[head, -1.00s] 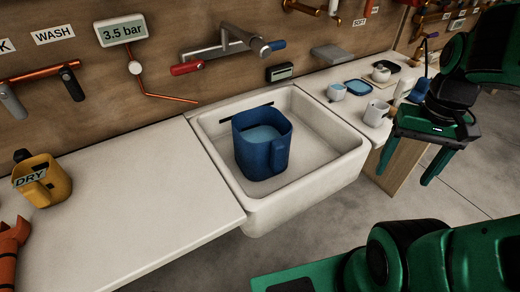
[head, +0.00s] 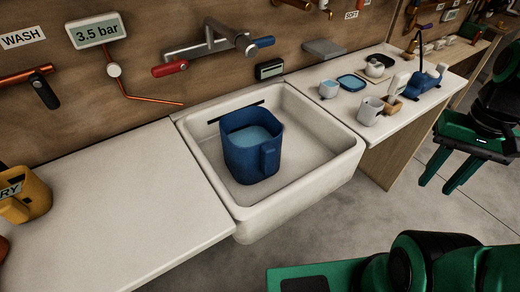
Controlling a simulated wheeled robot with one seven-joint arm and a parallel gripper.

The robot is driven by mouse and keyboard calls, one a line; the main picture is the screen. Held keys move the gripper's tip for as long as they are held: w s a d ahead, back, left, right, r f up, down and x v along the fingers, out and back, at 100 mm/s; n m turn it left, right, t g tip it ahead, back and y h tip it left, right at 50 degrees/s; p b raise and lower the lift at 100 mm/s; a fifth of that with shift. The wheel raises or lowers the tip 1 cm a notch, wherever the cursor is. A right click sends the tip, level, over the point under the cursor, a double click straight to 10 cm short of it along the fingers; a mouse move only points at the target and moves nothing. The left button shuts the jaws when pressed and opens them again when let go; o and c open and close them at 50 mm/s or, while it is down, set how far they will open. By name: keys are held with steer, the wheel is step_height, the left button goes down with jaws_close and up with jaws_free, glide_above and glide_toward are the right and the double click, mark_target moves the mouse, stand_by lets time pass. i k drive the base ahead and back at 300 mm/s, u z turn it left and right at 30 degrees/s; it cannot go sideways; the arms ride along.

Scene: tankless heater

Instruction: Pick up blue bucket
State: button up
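The blue bucket (head: 251,143) stands upright in the white sink (head: 341,163), with light blue water showing inside it. Its handle faces the front right. My gripper (head: 437,189) is at the right, with its two green fingers pointing down and spread apart. It is empty and hangs in front of the right counter, well apart from the bucket.
A tap with red and blue handles (head: 213,50) juts out above the back of the sink. The left counter (head: 130,205) is mostly bare, with a yellow jug (head: 27,201) at its far left. Cups and small dishes stand on the right counter (head: 407,115).

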mark_target(254, 150)
steer(key=k, duration=1.2)
steer(key=u, duration=0.35)
steer(key=i, duration=1.05)
